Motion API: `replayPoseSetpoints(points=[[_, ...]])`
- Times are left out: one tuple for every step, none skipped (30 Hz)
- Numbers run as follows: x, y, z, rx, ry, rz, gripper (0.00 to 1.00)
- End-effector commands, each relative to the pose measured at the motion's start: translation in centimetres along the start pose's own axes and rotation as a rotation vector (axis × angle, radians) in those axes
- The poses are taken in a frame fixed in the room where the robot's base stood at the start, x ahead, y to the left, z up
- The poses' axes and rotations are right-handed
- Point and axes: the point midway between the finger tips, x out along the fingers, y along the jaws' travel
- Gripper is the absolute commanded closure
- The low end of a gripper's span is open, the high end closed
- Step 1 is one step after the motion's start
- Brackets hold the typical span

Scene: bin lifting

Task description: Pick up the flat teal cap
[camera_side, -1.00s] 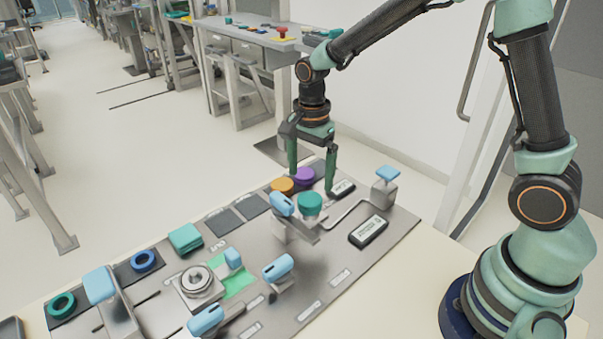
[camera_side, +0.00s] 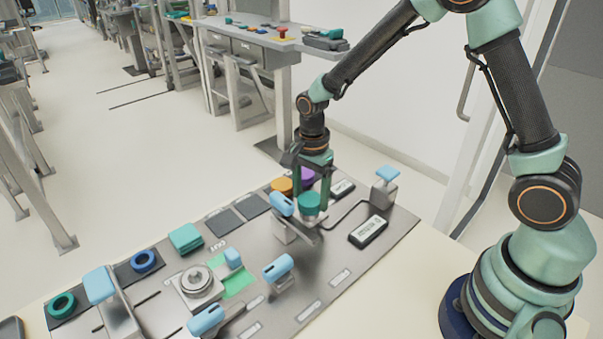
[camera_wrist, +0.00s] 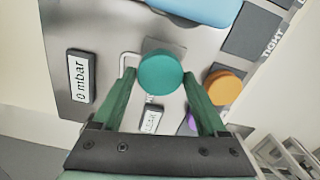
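The flat, round teal cap (camera_side: 310,201) sits among the fixtures on the grey panel, right of a light-blue handle. It also shows at the centre of the wrist view (camera_wrist: 160,73). My gripper (camera_side: 312,195) is down at the cap, with one green finger on each side of it. In the wrist view the fingertips (camera_wrist: 159,74) flank the cap, and narrow gaps seem to show on both sides. The gripper looks open, and the cap does not look lifted. The cap's underside is hidden.
An orange cap (camera_side: 282,186) and a purple cap (camera_side: 304,175) stand close behind. A light-blue handle (camera_side: 282,204) is just left. A "0 mbar" display (camera_side: 368,230) lies to the right. A teal square block (camera_side: 185,238) and teal ring (camera_side: 61,305) are farther left.

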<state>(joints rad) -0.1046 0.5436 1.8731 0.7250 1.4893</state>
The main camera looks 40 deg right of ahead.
Motion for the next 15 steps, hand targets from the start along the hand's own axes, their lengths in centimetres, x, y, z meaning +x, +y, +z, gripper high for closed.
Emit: replayPoseSetpoints(points=[[0.0,0.0,0.0,0.0,0.0,0.0,0.8],[0.0,0.0,0.0,0.0,0.0,0.0,0.8],[0.0,0.0,0.0,0.0,0.0,0.0,0.81],[0.0,0.0,0.0,0.0,0.0,-0.001,0.81],[0.0,0.0,0.0,0.0,0.0,0.0,0.91],[0.0,0.0,0.0,0.0,0.0,0.0,0.91],[0.0,0.0,0.0,0.0,0.0,0.0,0.91],[-0.1,0.0,0.0,0.0,0.0,0.0,0.91],[-0.1,0.0,0.0,0.0,0.0,0.0,0.91],[-0.2,0.0,0.0,0.0,0.0,0.0,0.91],[-0.3,0.0,0.0,0.0,0.0,0.0,0.91],[-0.5,0.0,0.0,0.0,0.0,0.0,0.91],[-0.7,0.0,0.0,0.0,0.0,0.0,0.91],[-1.0,-0.1,0.0,-0.001,0.0,-0.002,1.0],[-1.4,-0.1,0.0,-0.001,0.0,-0.002,1.0]])
